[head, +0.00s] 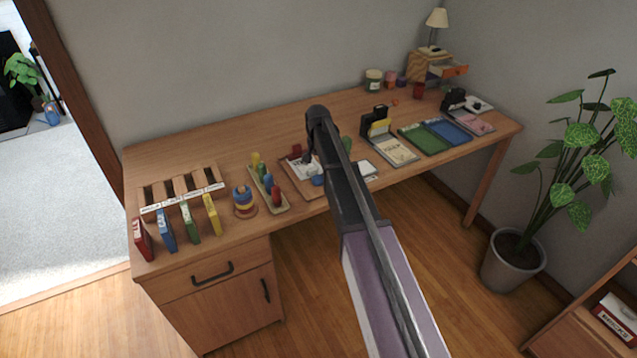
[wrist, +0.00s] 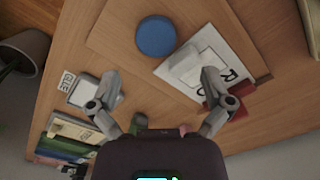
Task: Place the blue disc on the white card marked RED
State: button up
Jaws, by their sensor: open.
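The blue disc (wrist: 156,36) lies flat on a wooden board near the top middle of the wrist view. In the head view it (head: 317,180) shows just left of my arm. A white card (wrist: 232,66) lies right of the disc; only an R and part of another letter are readable. The card (head: 300,170) also shows in the head view, partly hidden. A pale block-like shape (wrist: 186,69) covers its near corner. My gripper (wrist: 160,86) is open and empty, its fingers spread wide. The disc is beyond the fingertips, apart from them.
A red object (wrist: 238,108) is beside the right finger. A card marked BLUE (wrist: 69,80) is at left. Several books (head: 188,222), a ring stacker (head: 244,202) and a peg toy (head: 268,188) stand left on the desk.

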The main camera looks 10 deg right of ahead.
aim_at(319, 179)
jog(key=f+b, duration=0.3)
jog(key=shift+s+d+f, duration=0.1)
jog(key=shift+s+f, duration=0.1)
jog(key=shift+s, duration=0.15)
jog(key=shift+f+b, duration=0.9)
jog(key=shift+b, duration=0.25)
jog(key=c, duration=0.9)
jog(key=shift+r, duration=0.15)
notch_tip(319, 179, up, 2)
jog(key=p, duration=0.3)
jog(key=shift+r, duration=0.25)
jog(key=s, duration=0.5)
jog(key=s+r+p, duration=0.1)
jog(key=s, duration=0.4)
jog(key=s+r+p, duration=0.1)
jog(key=s, duration=0.5)
jog(key=shift+d+r, duration=0.1)
jog(key=shift+d, duration=0.05)
